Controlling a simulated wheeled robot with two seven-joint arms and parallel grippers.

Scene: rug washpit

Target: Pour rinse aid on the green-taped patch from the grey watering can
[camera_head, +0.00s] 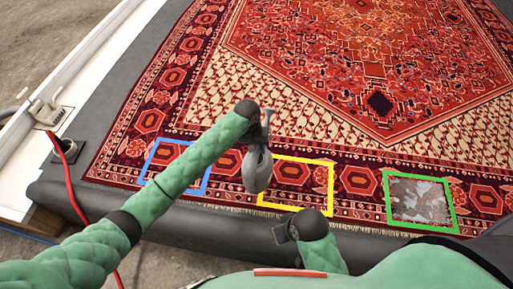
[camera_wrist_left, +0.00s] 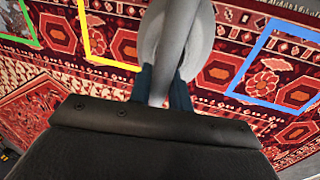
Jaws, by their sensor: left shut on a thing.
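The grey watering can (camera_head: 257,170) hangs from my left gripper (camera_head: 266,118), above the rug between the blue-taped and yellow-taped patches. My left gripper is shut on the can's handle. In the left wrist view, the can's pale grey handle (camera_wrist_left: 172,50) runs between the fingers, with the rounded body behind it. The green-taped patch (camera_head: 391,208) lies at the right of the rug's near border, well to the right of the can. Its inside is covered with whitish-grey blotches. No liquid stream shows. A dark end piece of my right arm shows at bottom centre; its jaws cannot be made out.
A yellow-taped square (camera_head: 331,188) and a blue-taped square (camera_head: 207,180) mark the near border of the red patterned rug (camera_head: 270,60). A dark padded edge (camera_head: 225,222) runs along the front. A red hose (camera_head: 67,180) and a drain fitting stand at left.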

